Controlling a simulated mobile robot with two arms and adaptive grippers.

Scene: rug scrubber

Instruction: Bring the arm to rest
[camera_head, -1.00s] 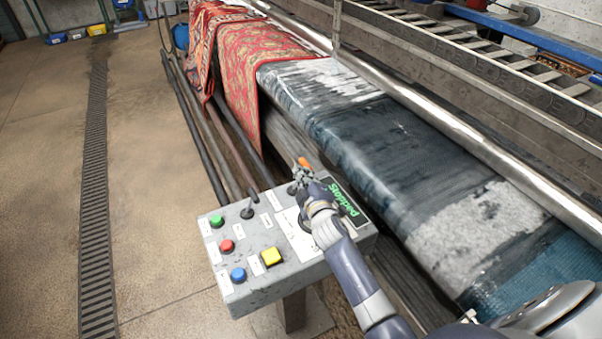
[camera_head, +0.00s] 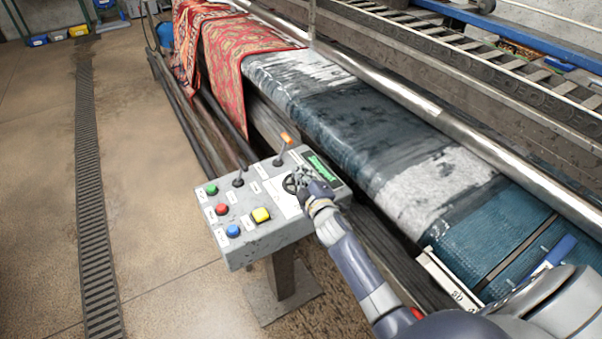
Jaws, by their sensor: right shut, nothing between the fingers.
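My right arm comes in from the lower right, and its gripper (camera_head: 294,183) is shut and empty. The gripper is over the right part of the grey control box (camera_head: 258,237), near a white label and the lit green display (camera_head: 322,168). I cannot tell if it touches the panel. A lever with an orange tip (camera_head: 286,138) stands just behind the gripper, apart from it. A second, black lever (camera_head: 238,181) is to its left. Green (camera_head: 212,189), red (camera_head: 222,209), blue (camera_head: 233,230) and yellow (camera_head: 261,215) buttons are at the box's left. My left gripper is not in view.
The rug scrubber's wet belt (camera_head: 350,125) runs diagonally behind the box, with a metal roller (camera_head: 440,120) along it. A red patterned rug (camera_head: 235,60) hangs over its far end. A floor drain grate (camera_head: 95,220) runs along the left. The floor between is clear.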

